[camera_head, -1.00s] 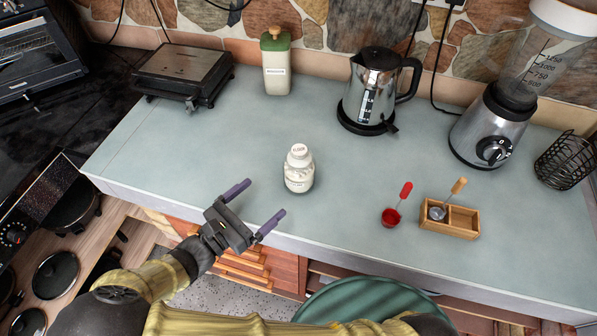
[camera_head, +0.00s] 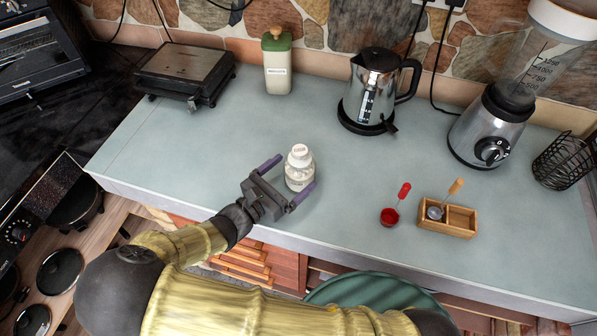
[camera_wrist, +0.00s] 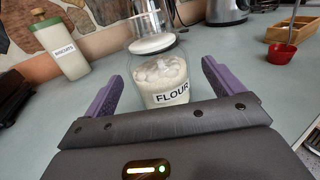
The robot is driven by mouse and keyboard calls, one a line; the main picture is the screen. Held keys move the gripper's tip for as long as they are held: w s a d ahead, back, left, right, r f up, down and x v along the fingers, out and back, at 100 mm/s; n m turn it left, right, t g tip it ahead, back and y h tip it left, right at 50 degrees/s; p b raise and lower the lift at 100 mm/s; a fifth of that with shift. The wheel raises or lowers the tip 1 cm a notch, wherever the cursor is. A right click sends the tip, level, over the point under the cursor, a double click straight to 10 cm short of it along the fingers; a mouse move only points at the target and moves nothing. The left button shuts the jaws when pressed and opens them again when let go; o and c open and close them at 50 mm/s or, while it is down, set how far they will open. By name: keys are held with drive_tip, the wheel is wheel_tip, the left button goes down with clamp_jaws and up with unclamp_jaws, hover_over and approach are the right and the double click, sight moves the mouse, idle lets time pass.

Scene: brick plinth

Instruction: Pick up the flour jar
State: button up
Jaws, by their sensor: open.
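The flour jar (camera_head: 299,168) is a small clear jar of white flour with a white lid, upright on the grey-blue counter. In the wrist view the jar (camera_wrist: 163,80) shows its FLOUR label and stands between and a little beyond the fingers. My gripper (camera_head: 291,177) is open, with one purple finger to the left of the jar and the other at its lower right. In the wrist view the open gripper (camera_wrist: 160,90) has a gap on each side of the jar. I cannot tell whether a finger touches it.
A biscuits jar (camera_head: 277,62), kettle (camera_head: 368,95) and blender (camera_head: 490,130) stand along the back. The counter (camera_head: 220,130) around the flour jar is clear.

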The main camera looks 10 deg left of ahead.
sight(300, 150)
drive_tip(key=x, duration=0.3)
drive_tip(key=shift+w+d+p, duration=0.15)
drive_tip(key=shift+w+p, duration=0.25)
drive_tip(key=shift+r, duration=0.1)
clamp_jaws()
idle(0.3)
wheel_tip(300, 150, up, 10)
idle(0.6)
idle(0.5)
